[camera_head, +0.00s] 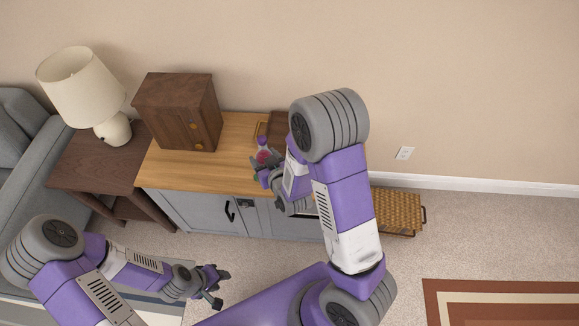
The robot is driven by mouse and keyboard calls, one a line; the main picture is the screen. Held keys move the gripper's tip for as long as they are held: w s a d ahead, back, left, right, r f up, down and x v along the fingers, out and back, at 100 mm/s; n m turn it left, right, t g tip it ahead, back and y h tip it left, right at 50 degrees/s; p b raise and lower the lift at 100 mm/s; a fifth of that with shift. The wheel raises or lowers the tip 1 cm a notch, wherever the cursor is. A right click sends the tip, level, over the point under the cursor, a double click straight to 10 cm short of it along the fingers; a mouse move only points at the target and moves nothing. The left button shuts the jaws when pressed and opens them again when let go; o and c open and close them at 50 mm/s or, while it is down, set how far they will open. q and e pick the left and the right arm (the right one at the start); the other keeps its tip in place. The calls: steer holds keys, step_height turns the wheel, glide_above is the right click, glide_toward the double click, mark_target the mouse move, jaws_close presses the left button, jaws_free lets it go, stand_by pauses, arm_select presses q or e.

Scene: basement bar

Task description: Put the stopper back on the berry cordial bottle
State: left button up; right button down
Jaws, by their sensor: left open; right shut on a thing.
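A small bottle (263,155) with a reddish body and a purplish upper part stands out over the wooden top of the grey cabinet. I take it for the berry cordial bottle. My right gripper (262,166) reaches in from the right, with its dark fingers at the bottle's body. It looks shut on the bottle, though the contact is small and partly hidden. I cannot make out the stopper as a separate thing. My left gripper (220,288) is open and empty, low in front of the cabinet, well away from the bottle.
A dark wooden box (178,112) stands on the left part of the cabinet top (180,173). A brown object (278,125) is behind the bottle, partly hidden by my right arm. A lamp (85,92) stands on a side table (95,158). A woven basket (398,212) is right of the cabinet.

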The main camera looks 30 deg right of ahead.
steer(key=shift+w, duration=0.3)
arm_select(q)
steer(key=shift+s+r, duration=0.1)
arm_select(e)
steer(key=shift+s+r, duration=0.2)
steer(key=shift+s, duration=0.2)
arm_select(q)
steer(key=shift+o, duration=0.7)
steer(key=shift+s, duration=0.1)
arm_select(e)
steer(key=shift+s, duration=0.1)
arm_select(q)
steer(key=shift+o, duration=0.7)
arm_select(e)
steer(key=shift+d+f, duration=0.1)
steer(key=shift+f, duration=0.05)
arm_select(q)
step_height(320, 180, down, 5)
steer(key=b, duration=0.5)
arm_select(e)
steer(key=d+f+n+y, duration=0.1)
steer(key=d+f, duration=0.1)
steer(key=d, duration=0.4)
steer(key=w+d+f+y, duration=0.1)
steer(key=d+f, duration=0.2)
steer(key=d, duration=0.3)
steer(key=shift+d+f+n, duration=0.15)
steer(key=shift+f+n, duration=0.15)
steer(key=shift+n, duration=0.1)
